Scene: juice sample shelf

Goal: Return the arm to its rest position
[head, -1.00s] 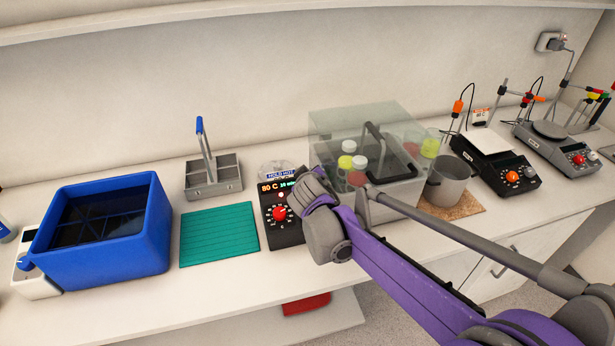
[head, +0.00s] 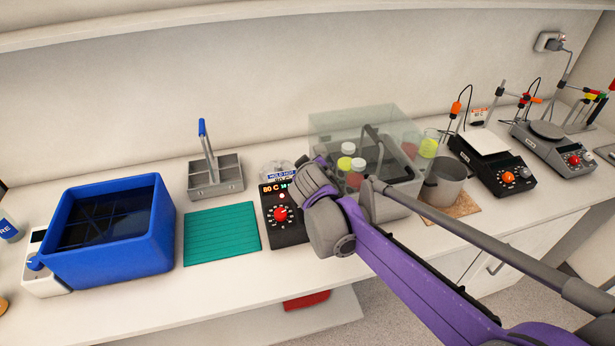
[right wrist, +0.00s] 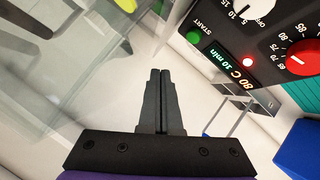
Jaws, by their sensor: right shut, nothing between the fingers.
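My right arm (head: 385,250), purple and grey, reaches in from the lower right in the head view, above the bench front. Its gripper is hidden there behind the grey wrist joint. In the right wrist view my right gripper (right wrist: 160,72) is shut, with its black fingers together and nothing between them. It points at the pale bench between the clear-walled bath and the black control unit (right wrist: 245,45). My left gripper is not in view.
A clear-covered bath (head: 340,122) with several capped bottles stands behind my right arm. A grey beaker (head: 443,187) is to its right. The control unit with its red knob (head: 281,214), a green mat (head: 221,234) and a blue tub (head: 150,255) are to the left.

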